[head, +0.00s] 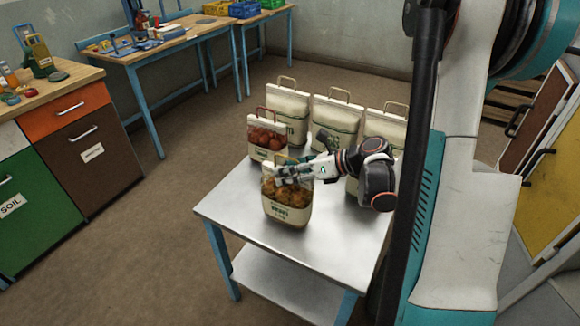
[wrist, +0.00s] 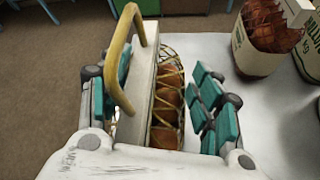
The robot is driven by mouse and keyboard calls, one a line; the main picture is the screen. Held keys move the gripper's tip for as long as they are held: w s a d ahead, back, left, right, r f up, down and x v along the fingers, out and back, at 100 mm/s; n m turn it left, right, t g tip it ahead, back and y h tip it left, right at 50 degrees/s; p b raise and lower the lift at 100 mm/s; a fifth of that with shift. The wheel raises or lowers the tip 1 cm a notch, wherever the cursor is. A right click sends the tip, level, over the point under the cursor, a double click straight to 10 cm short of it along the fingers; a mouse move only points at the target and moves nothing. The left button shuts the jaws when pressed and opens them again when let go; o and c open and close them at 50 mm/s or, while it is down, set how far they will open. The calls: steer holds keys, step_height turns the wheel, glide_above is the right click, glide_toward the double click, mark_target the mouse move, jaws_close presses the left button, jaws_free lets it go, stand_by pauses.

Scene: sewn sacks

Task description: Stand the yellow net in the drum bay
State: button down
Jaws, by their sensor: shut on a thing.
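The yellow net (head: 286,206) is a sack with a pale top band, a yellow handle, orange-brown contents behind netting and a printed label. It is upright at the front of the steel table (head: 330,243); I cannot tell whether its base touches the top. My gripper (head: 292,172) reaches in from the right and is shut on its upper part. In the wrist view the yellow net (wrist: 167,108) lies between the teal finger pads of my gripper (wrist: 160,97), its handle standing up at the left. I cannot make out a drum bay.
A red net sack (head: 267,138) stands close behind the yellow net, with several white sacks (head: 334,118) further back. A drawer cabinet (head: 75,140) is at the left and a wooden workbench (head: 165,48) behind it. Open floor (head: 165,215) lies left of the steel table.

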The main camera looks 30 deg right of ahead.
steer(key=shift+f, duration=0.65)
steer(key=shift+f+b, duration=0.2)
steer(key=shift+b, duration=0.1)
steer(key=shift+c, duration=2.4)
jaws_free()
steer(key=shift+r, duration=0.15)
steer(key=shift+s+d+r+p, duration=0.1)
steer(key=shift+s+r+p, duration=0.05)
steer(key=shift+p, duration=0.15)
steer(key=p+v, duration=0.3)
steer(key=v, duration=0.8)
steer(key=shift+s+d, duration=0.25)
steer(key=shift+r, duration=0.1)
